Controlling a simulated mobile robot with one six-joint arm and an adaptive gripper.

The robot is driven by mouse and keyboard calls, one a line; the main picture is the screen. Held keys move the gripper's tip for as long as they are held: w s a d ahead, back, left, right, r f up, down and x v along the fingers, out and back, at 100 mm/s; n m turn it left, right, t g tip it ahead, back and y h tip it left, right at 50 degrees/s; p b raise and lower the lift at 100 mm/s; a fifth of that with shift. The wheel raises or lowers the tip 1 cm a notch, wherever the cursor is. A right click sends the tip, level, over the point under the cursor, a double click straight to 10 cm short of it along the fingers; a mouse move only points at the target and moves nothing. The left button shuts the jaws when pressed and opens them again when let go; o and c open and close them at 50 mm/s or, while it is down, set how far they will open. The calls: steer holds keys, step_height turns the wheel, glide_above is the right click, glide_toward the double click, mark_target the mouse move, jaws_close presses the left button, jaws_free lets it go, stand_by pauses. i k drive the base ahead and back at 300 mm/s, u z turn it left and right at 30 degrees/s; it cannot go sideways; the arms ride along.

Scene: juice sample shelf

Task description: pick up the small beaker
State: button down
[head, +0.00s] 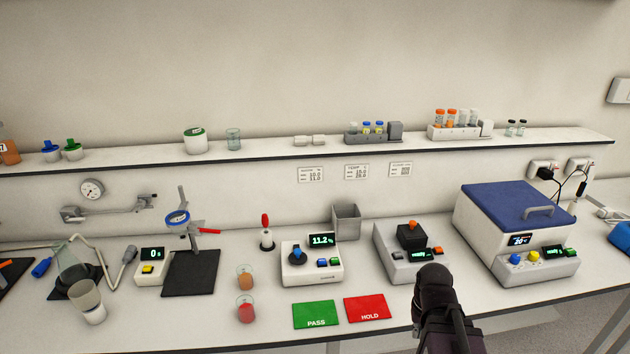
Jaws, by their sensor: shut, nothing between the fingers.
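A small clear glass beaker (233,139) stands upright on the wall shelf, just right of a white tub with a green lid. It looks empty. My gripper (434,272) is the dark end of my arm at the lower right, over the bench's front part. It is shut and holds nothing. It is far from the beaker, lower and to the right. Its fingertips are hard to make out from behind.
The shelf (280,148) also carries a white tub (195,140) and vial racks (372,132). On the bench stand two juice cups (245,278), a meter (311,263), a grey bin (346,222) and a blue-lidded machine (515,232). A larger beaker (87,300) stands front left.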

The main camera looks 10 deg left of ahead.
mark_target(244, 273)
steer(key=u, duration=0.45)
steer(key=k, duration=0.35)
steer(key=u, duration=0.65)
steer(key=i, duration=0.45)
steer(key=z, duration=0.05)
